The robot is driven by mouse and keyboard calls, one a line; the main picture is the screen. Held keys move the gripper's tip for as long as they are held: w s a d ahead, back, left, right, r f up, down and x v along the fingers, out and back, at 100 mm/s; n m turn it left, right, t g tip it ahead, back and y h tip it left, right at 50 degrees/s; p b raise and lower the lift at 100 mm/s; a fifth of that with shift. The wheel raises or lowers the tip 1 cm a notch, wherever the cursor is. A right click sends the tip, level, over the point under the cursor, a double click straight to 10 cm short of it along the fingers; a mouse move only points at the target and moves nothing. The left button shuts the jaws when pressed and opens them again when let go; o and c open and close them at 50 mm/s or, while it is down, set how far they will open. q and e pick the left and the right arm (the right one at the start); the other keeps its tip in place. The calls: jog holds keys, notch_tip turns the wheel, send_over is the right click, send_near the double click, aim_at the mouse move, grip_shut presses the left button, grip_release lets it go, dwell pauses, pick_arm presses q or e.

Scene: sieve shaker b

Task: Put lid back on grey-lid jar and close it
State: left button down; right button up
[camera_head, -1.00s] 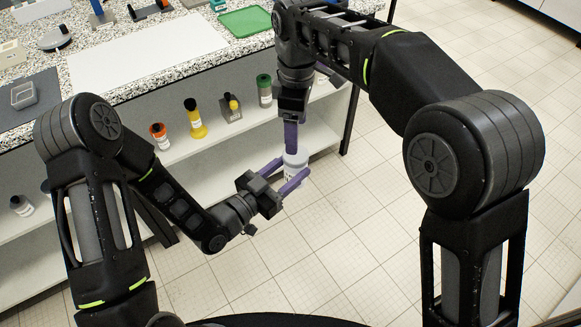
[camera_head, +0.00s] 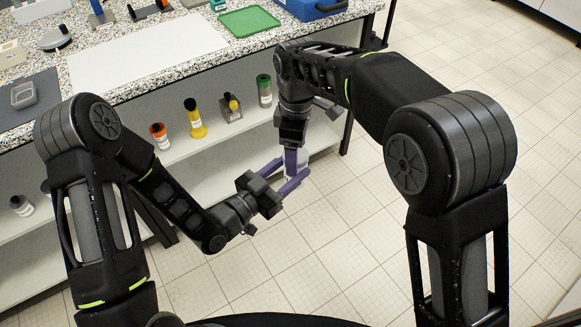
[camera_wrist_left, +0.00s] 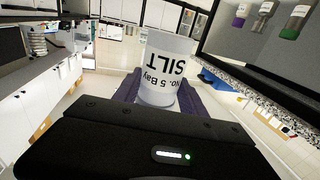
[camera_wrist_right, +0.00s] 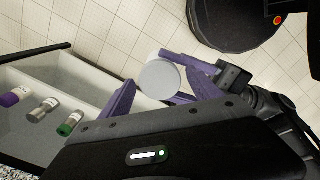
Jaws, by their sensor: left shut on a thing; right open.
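A white jar (camera_wrist_left: 166,70) labelled "No. 5 Bay SILT" is held between the fingers of my left gripper (camera_wrist_left: 160,88). Its round, pale grey top (camera_wrist_right: 160,79) faces the camera in the right wrist view; I cannot tell whether this is a seated lid or how tight it is. In the head view my left gripper (camera_head: 282,174) reaches in from the left, shut on the jar. My right gripper (camera_head: 291,165) points down from above at the jar's top. Its fingers are open, one on each side of the top, and they hide much of the jar in the head view.
A shelf (camera_head: 180,150) under the speckled bench (camera_head: 110,85) holds several bottles, among them a yellow one (camera_head: 195,120) and a green-capped one (camera_head: 264,91). A green tray (camera_head: 249,22) and a blue box (camera_head: 318,8) are on the bench. Floor to the right is clear.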

jog(key=shift+f, duration=0.25)
jog(key=c, duration=1.5)
jog(key=shift+o, duration=0.2)
jog(key=m, duration=1.4)
jog(key=shift+m, duration=0.3)
jog(key=o, duration=1.6)
